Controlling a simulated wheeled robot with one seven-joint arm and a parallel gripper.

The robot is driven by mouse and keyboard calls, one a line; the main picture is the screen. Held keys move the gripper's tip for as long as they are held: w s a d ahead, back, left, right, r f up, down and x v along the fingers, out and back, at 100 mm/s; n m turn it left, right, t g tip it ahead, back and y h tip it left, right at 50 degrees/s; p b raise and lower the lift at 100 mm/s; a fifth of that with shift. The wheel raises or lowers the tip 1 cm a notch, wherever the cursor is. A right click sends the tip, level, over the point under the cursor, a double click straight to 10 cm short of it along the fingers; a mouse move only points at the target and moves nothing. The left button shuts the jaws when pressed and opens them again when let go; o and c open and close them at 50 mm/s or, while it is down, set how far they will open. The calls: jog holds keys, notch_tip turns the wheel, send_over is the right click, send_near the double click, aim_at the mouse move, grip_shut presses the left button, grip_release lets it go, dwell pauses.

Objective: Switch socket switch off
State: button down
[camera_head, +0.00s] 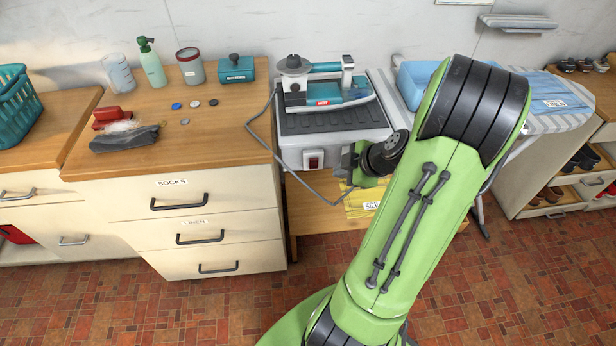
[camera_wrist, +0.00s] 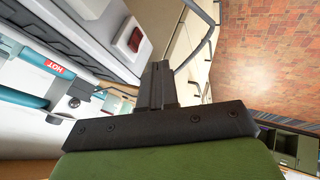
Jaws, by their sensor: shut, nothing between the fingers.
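The red socket switch (camera_head: 313,160) sits in a white plate on the front face of the grey ironing station (camera_head: 340,121). It also shows in the wrist view (camera_wrist: 135,40), near the top centre. My gripper (camera_wrist: 157,68) is shut and empty, its fingertips close to the switch plate. Whether they touch it I cannot tell. In the head view my gripper (camera_head: 352,163) is just right of the switch, partly hidden by my wrist. Which way the rocker is pressed is too small to tell.
A teal iron (camera_head: 338,93) labelled HOT rests on the station. Its grey cable (camera_head: 262,140) loops down the left side and under the front. A wooden-topped drawer unit (camera_head: 222,125) stands left, an ironing board (camera_head: 560,118) right. A yellow packet (camera_head: 357,204) lies below.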

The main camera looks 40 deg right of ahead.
jog(key=shift+r, duration=0.1)
jog(key=b, duration=0.2)
send_near(312, 165)
jog(key=x, duration=0.5)
jog(key=shift+s+a+f, duration=0.1)
jog(key=shift+a+f, duration=0.05)
jog(key=shift+f, duration=0.25)
jog(key=shift+w+r+p, duration=0.25)
jog(key=shift+w+p, duration=0.05)
jog(key=shift+p, duration=0.3)
jog(key=shift+f+g, duration=0.15)
jog(key=shift+g, duration=0.15)
